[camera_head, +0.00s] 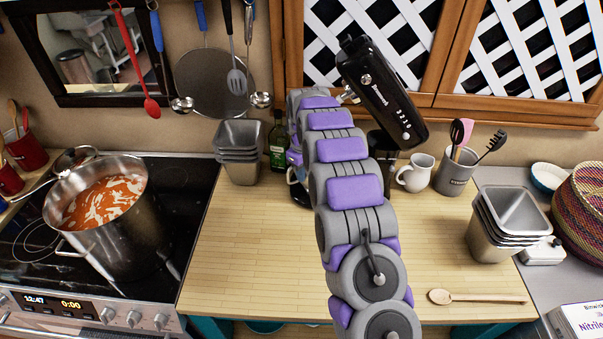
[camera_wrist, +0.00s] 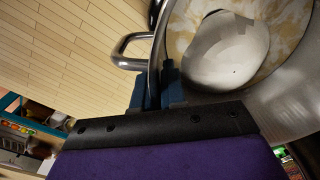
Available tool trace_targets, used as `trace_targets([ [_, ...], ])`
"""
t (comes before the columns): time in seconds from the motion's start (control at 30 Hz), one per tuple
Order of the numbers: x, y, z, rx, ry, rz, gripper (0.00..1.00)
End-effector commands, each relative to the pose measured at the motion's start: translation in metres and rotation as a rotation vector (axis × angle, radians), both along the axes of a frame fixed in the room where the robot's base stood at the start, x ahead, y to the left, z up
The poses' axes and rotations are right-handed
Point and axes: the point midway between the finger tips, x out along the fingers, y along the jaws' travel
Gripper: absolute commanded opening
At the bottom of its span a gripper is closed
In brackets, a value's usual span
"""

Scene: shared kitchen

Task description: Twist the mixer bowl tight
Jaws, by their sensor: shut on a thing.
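The black stand mixer (camera_head: 382,92) stands at the back of the wooden counter, its head raised and tilted. My arm covers most of its base and the bowl in the head view. In the wrist view the metal mixer bowl (camera_wrist: 285,108) fills the upper right, with pale batter and a large smooth metallic shape inside its rim. Its loop handle (camera_wrist: 122,48) sticks out to the left. My gripper (camera_wrist: 160,88) is shut at the bowl's edge, just below the handle. Whether the fingers pinch the rim or the handle's lower end is not clear.
A steel pot (camera_head: 105,215) of orange soup stands on the stove at left. Metal tins (camera_head: 238,152) are left of my arm. A white pitcher (camera_head: 416,173), utensil crock (camera_head: 456,172), stacked tins (camera_head: 508,222) and wooden spoon (camera_head: 475,298) are at right. The front left counter is clear.

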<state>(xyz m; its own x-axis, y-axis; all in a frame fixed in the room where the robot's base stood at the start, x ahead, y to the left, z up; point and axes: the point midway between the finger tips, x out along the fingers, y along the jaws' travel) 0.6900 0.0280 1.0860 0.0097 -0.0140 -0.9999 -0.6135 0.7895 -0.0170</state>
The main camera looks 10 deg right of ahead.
Motion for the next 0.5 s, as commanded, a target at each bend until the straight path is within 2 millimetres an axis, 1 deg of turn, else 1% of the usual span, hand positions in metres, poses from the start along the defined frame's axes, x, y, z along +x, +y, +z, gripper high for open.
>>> trace_targets([
  [0.07, 0.0023, -0.0033, 0.0016, -0.002, -0.008, -0.006, 0.0],
  [0.5, 0.011, 0.0031, 0.0023, -0.001, -0.008, -0.11, 0.0],
])
